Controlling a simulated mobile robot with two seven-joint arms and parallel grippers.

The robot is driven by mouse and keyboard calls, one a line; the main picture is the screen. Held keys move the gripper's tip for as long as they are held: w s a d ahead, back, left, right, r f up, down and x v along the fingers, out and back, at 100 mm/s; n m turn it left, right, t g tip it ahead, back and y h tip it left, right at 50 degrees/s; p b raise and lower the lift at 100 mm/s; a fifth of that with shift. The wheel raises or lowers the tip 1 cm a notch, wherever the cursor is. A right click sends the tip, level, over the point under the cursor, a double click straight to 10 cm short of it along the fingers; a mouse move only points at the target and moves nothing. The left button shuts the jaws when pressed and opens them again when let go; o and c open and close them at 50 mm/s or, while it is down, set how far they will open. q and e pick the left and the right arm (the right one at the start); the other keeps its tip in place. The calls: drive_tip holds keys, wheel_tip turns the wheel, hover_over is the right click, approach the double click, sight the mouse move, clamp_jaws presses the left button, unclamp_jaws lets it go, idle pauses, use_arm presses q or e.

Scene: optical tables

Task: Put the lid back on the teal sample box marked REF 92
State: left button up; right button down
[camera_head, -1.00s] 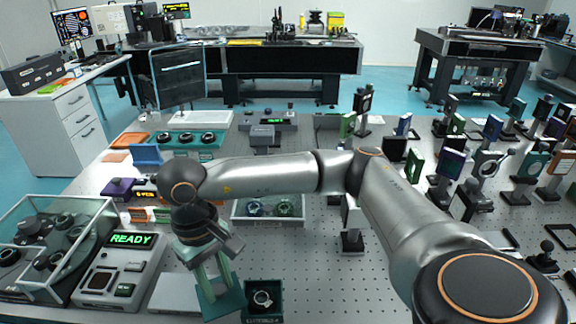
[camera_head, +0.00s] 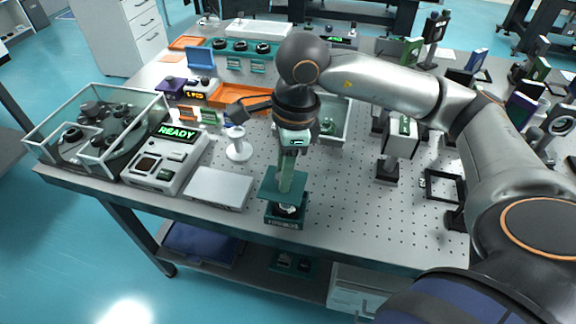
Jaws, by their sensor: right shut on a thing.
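A small teal sample box (camera_head: 271,217) stands open near the front edge of the optical table, with a pale item in it. Its front label is too small to read. My right gripper (camera_head: 286,180) points down and is shut on a flat teal lid (camera_head: 268,188). The lid is over the back part of the box and hides some of its opening. I cannot tell whether the lid touches the box. My left gripper is not in view.
Left of the box lie a flat pale plate (camera_head: 219,188), a READY device (camera_head: 165,160) and a glass case (camera_head: 99,122). A white stand (camera_head: 238,146) is behind. The perforated table top (camera_head: 345,215) is clear right of the box.

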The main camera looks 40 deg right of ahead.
drive_tip(key=m, duration=0.5)
drive_tip(key=shift+d+r+t, duration=0.3)
drive_tip(key=shift+d, duration=0.1)
drive_tip(key=shift+s+f+m+b, duration=0.1)
drive_tip(key=shift+f+m+b, duration=0.2)
drive_tip(key=shift+f+b, duration=0.55)
wheel_tip(320, 180, down, 4)
drive_tip(key=b, duration=0.3)
drive_tip(key=shift+f, duration=0.3)
use_arm(q)
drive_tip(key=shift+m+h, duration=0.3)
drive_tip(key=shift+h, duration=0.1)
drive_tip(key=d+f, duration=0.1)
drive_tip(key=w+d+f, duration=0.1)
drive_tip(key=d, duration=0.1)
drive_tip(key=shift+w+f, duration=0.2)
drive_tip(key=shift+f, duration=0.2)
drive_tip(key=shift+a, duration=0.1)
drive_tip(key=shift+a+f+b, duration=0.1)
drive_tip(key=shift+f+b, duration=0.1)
drive_tip(key=shift+b, duration=0.2)
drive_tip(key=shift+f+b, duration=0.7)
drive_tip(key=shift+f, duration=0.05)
use_arm(e)
drive_tip(key=shift+f, duration=0.2)
